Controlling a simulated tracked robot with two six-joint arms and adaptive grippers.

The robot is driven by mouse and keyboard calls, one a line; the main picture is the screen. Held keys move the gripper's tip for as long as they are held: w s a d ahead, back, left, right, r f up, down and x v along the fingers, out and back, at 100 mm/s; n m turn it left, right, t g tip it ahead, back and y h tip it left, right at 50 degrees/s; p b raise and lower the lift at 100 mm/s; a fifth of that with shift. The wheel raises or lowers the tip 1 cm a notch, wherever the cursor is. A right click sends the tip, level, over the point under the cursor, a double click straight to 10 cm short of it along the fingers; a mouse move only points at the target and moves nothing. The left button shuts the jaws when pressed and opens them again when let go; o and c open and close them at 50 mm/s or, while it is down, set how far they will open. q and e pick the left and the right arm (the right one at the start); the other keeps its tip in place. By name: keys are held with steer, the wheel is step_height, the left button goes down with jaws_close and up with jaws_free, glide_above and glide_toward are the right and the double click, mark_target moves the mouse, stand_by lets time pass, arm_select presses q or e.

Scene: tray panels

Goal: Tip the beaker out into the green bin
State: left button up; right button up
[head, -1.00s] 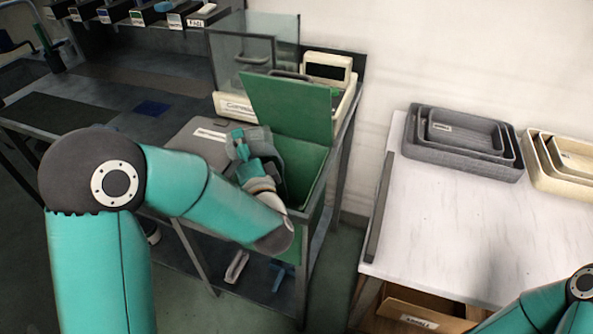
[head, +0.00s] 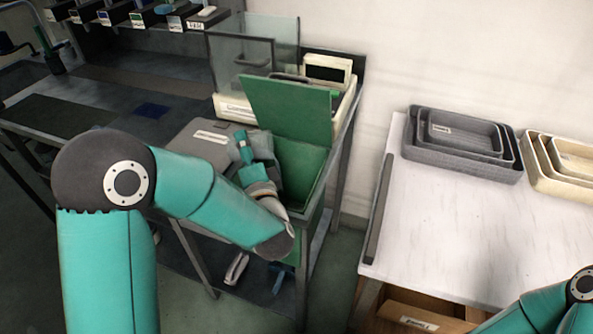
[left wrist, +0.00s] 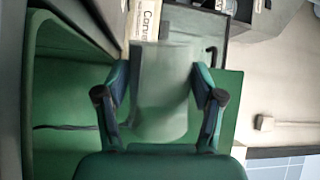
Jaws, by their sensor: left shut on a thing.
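The green bin (head: 304,160) stands among the benches with its lid (head: 288,110) raised. My left gripper (head: 255,150) is over the near left part of the bin's opening in the head view. In the left wrist view its two fingers are shut on a pale, translucent beaker (left wrist: 162,95). Green bin surfaces (left wrist: 60,110) fill much of the background there. The wrist picture is rolled sideways, with the scale's lettering running vertically. The beaker is hard to make out in the head view, and I cannot tell its contents. My right gripper is out of view.
A cream scale (head: 232,106) with a glass shield (head: 240,60) stands behind the bin. A grey lidded box (head: 200,140) is left of it. A white table (head: 470,220) at right holds grey trays (head: 460,145) and cream trays (head: 560,160).

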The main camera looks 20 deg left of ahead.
arm_select(q)
steer(key=shift+d+r+m+t+p, duration=0.35)
steer(key=shift+r+m+p, duration=0.2)
steer(key=shift+m+p, duration=0.45)
stand_by(0.4)
